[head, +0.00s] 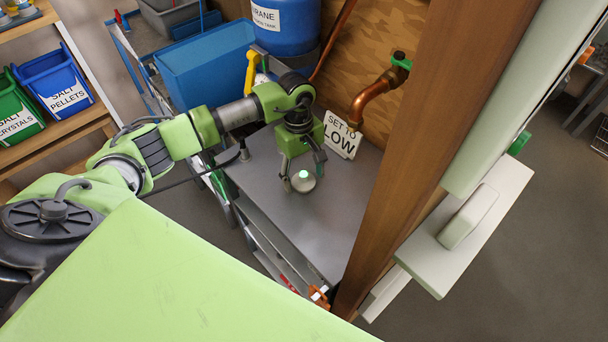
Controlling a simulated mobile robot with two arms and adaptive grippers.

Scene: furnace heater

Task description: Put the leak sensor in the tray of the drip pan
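The leak sensor is a small round grey-white disc with a green light (303,182). It is between the fingertips of my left gripper (303,178), which comes down from above and appears closed on its sides. Both are over the grey metal top (335,215) of a shelved stand; whether the sensor touches that top is hard to tell. I cannot make out a separate drip pan or its tray. My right gripper is not in view.
A copper pipe with a green valve (378,96) and a "SET TO LOW" sign (342,135) stand behind the gripper. A wooden post (425,150) bounds the right side. A blue bin (208,70) and blue tank (285,25) are behind. The front of the grey top is clear.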

